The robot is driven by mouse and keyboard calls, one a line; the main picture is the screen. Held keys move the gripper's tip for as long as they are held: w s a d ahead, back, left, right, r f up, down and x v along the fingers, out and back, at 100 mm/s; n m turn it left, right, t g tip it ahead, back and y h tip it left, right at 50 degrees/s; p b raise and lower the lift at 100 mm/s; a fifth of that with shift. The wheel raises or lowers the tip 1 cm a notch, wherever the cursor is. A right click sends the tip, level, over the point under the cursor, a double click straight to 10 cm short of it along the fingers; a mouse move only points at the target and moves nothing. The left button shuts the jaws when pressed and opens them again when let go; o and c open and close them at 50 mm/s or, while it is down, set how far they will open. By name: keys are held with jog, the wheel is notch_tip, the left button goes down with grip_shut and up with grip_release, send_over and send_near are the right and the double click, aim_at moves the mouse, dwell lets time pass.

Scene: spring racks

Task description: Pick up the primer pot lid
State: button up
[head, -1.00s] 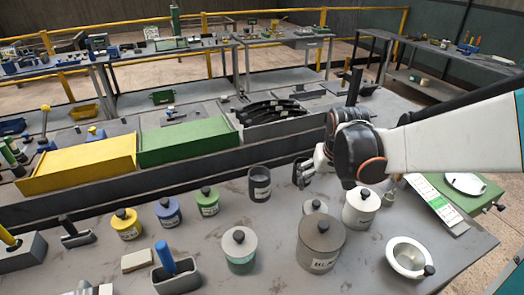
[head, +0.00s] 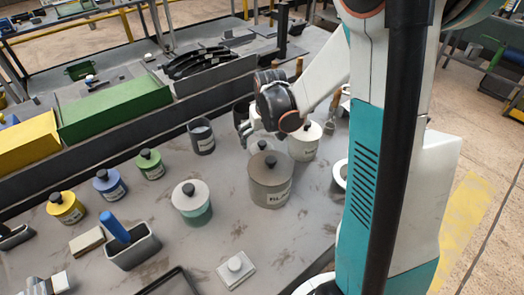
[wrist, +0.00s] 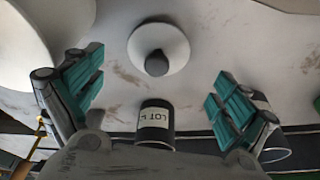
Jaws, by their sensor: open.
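A pale round lid with a dark knob (wrist: 158,50) lies in the wrist view between the lines of my two fingers, on the grey bench top. No label shows on it, so I cannot read that it is the primer one. My gripper (wrist: 155,92) is open and empty, its fingers spread wide to either side of the lid and apart from it. In the head view my gripper (head: 246,130) hangs low behind the large grey pot (head: 269,183). The lid (head: 258,147) is partly hidden there by that pot and my arm.
A white lidded pot (head: 305,142) stands close on the right. A teal-and-white pot (head: 192,204) and a small square plate (head: 235,269) are nearer.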

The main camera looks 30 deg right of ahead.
aim_at(262, 143)
jog(key=b+x, duration=0.2)
jog(key=x, duration=0.3)
jog(key=shift+w+d, duration=0.1)
jog(key=shift+d, duration=0.05)
jog(key=shift+r, duration=0.1)
jog(key=c, duration=1.2)
